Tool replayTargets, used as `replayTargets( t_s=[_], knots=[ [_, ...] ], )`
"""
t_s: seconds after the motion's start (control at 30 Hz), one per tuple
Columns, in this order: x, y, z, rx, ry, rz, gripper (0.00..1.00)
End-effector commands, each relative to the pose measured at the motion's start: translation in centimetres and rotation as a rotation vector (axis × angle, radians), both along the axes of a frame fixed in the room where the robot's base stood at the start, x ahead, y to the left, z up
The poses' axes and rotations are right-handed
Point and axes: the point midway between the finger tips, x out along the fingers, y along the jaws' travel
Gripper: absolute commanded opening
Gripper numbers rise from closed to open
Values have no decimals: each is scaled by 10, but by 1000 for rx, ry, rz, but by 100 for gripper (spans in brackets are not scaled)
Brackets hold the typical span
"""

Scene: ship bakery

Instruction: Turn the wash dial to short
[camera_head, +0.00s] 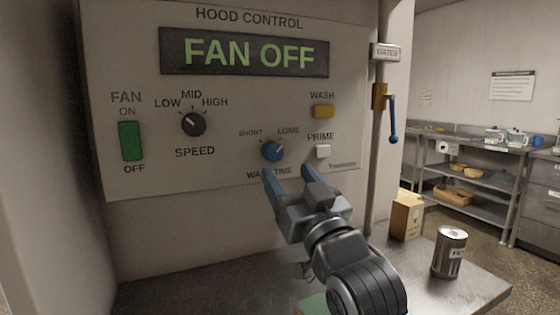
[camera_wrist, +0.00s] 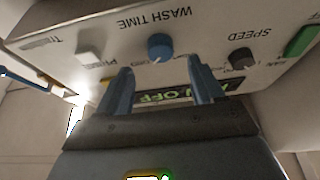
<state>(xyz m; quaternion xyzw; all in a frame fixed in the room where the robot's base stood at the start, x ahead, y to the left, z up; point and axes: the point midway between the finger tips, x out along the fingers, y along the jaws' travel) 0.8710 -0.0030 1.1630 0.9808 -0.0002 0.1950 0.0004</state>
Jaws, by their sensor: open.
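The wash dial (camera_head: 272,151) is a round blue knob low on the hood control panel (camera_head: 225,180), with SHORT at its upper left and LONG at its upper right. Its pale pointer mark appears turned to the upper right, toward LONG. My gripper (camera_head: 288,172) is open and empty, just below and in front of the dial. In the wrist view, which is upside down, the dial (camera_wrist: 160,46) shows between and beyond the two blue fingertips. The fingers look apart from it. Part of the WASH TIME label is hidden by my gripper in the head view.
The panel also has a speed knob (camera_head: 193,124), a green fan switch (camera_head: 130,141), a yellow wash button (camera_head: 324,111), and a white prime button (camera_head: 323,151). The display (camera_head: 245,54) reads FAN OFF. A blue-handled water valve (camera_head: 392,120) is at right; a can (camera_head: 449,252) and box (camera_head: 406,215) stand below.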

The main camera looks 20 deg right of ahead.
Motion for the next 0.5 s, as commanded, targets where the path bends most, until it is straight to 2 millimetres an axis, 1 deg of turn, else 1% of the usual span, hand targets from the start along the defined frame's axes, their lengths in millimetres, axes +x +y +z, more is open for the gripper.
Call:
replayTargets(
  t_s=[0.03,0.23,0.33,0.5],
  knots=[
    [8,0,6,0,-2,1,67],
    [35,1,16,-1,0,1,67],
    [44,0,19,1,0,1,67],
    [50,0,21,1,0,0,67]
  ],
)
